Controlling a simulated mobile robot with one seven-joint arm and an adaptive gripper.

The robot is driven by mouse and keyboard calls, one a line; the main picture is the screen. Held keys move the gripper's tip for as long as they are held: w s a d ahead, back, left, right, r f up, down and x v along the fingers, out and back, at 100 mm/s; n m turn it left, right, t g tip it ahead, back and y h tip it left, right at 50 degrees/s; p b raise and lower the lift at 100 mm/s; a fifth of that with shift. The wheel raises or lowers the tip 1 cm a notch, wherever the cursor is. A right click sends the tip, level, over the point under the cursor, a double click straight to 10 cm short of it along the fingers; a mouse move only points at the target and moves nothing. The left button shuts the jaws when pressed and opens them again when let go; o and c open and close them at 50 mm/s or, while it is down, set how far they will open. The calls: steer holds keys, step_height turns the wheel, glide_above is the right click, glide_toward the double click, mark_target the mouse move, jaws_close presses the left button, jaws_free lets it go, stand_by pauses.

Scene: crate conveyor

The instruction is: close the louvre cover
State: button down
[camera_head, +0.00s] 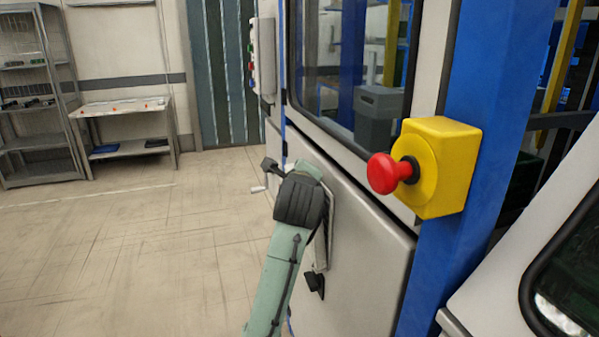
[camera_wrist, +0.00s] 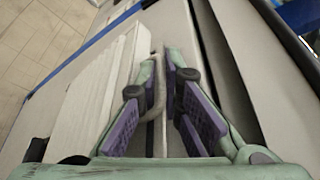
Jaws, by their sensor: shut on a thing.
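The louvre cover (camera_wrist: 88,92) is a pale panel with long slats, at the left of the wrist view. My gripper (camera_wrist: 161,78) has purple pads on both fingers, closed on a thin grey handle-like part (camera_wrist: 158,97) at the cover's right edge. In the head view, part of the pale louvre cover (camera_head: 325,222) shows beside my arm, low on the machine's side. My arm hides most of it there, and my fingertips cannot be made out. How far the cover stands from the machine is hard to tell.
A yellow box with a red stop button (camera_head: 388,174) sticks out on a blue post (camera_head: 480,140) at the right. A black catch (camera_head: 315,284) sits low on the machine panel (camera_head: 365,265). Open floor (camera_head: 140,250) lies left; shelves (camera_head: 40,100) and a table (camera_head: 122,107) stand behind.

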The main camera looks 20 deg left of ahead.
steer(key=shift+a+r, duration=0.1)
steer(key=shift+a, duration=0.05)
steer(key=c, duration=2)
jaws_free()
steer(key=shift+c, duration=0.2)
steer(key=shift+s, duration=0.15)
steer(key=v, duration=1.2)
steer(key=shift+c, duration=0.5)
